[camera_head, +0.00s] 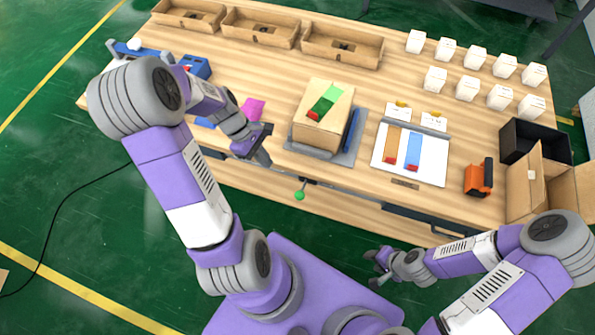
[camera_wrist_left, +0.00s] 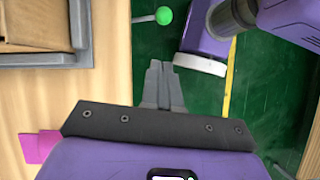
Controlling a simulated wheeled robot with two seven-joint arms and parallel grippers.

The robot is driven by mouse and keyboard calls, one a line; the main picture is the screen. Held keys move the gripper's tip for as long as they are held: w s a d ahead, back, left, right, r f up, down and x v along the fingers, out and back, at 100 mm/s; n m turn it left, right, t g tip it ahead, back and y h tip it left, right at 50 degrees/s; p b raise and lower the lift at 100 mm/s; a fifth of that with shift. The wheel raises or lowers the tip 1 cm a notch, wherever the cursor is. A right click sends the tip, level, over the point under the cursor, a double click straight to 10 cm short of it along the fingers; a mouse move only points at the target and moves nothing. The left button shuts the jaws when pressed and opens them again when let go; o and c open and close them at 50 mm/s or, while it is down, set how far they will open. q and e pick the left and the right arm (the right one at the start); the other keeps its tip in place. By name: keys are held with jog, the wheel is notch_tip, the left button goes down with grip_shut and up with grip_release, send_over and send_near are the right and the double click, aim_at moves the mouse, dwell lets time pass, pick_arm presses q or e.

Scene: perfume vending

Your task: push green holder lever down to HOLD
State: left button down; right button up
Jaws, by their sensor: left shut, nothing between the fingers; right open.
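The green-knobbed lever (camera_head: 299,195) sticks out from the table's front edge, below the grey holder (camera_head: 340,157). Its green ball also shows at the top of the left wrist view (camera_wrist_left: 164,15), on a thin rod. My left gripper (camera_head: 263,161) is shut and empty at the front edge, left of the lever and apart from it. In the left wrist view its closed fingertips (camera_wrist_left: 159,66) point up the picture toward the ball, with a gap between. No HOLD marking is readable. My right gripper (camera_head: 376,265) is open and empty in front of the table, right of the lever.
A cardboard box (camera_head: 335,101) with a green and red item on top sits in the holder. A pink piece (camera_head: 253,108) lies near my left wrist. A white panel (camera_head: 388,160) and an orange tool (camera_head: 474,179) are to the right. Floor before the lever is clear.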

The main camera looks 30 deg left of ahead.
pick_arm(q)
jog(key=shift+s+a+r, duration=0.1)
jog(key=shift+s+r, duration=0.1)
jog(key=shift+r, duration=0.05)
jog(key=b, duration=0.4)
send_near(304, 187)
jog(key=shift+s+d+f, duration=0.55)
jog(key=shift+s+f, duration=0.3)
jog(key=shift+f, duration=0.05)
jog(key=shift+s+d+f, duration=0.5)
jog(key=shift+s+f, duration=0.35)
jog(key=shift+s, duration=0.05)
